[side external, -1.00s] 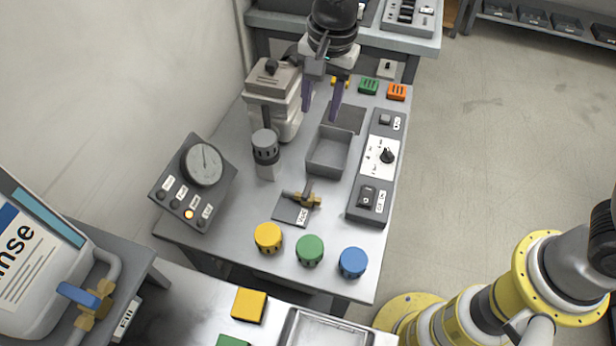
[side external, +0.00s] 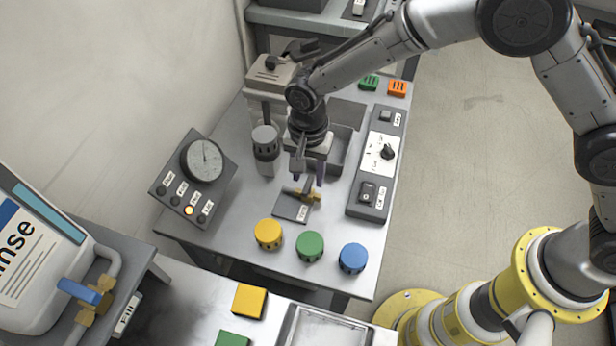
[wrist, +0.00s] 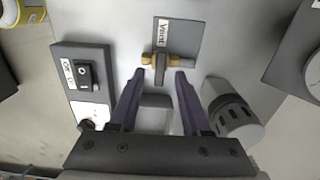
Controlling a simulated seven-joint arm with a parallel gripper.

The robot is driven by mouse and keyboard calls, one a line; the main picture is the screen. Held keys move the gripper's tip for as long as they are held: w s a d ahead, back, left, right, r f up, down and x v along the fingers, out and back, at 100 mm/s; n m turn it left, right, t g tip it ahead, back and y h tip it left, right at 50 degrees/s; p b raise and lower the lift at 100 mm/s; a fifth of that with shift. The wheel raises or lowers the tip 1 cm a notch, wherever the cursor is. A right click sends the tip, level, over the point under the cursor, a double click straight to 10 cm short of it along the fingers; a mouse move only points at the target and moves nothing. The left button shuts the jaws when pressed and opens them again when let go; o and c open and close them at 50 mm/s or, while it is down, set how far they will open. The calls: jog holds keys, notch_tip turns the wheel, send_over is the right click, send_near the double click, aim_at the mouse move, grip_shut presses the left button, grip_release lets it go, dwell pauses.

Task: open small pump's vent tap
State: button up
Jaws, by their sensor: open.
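The vent tap (side external: 312,196) is a small brass fitting with a grey-brown lever, on a dark plate (side external: 288,208) near the front middle of the steel bench. In the wrist view the tap (wrist: 147,59) lies at the edge of the plate labelled "Vent" (wrist: 181,32), its lever crosswise to the brass body. My gripper (side external: 308,181) is open, with purple fingers pointing down over the tap. In the wrist view my gripper (wrist: 160,72) has one fingertip on each side of the lever. I cannot tell whether they touch it. The gripper partly hides the tap in the side view.
A grey cylinder (side external: 265,142) and an open grey bin (side external: 342,150) stand close behind. A switch box (side external: 368,194) is to the right, a gauge panel (side external: 205,160) to the left. Yellow (side external: 268,234), green (side external: 310,245) and blue (side external: 353,259) knobs line the front.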

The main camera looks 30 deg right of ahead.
jog(key=shift+f, duration=1)
grip_shut()
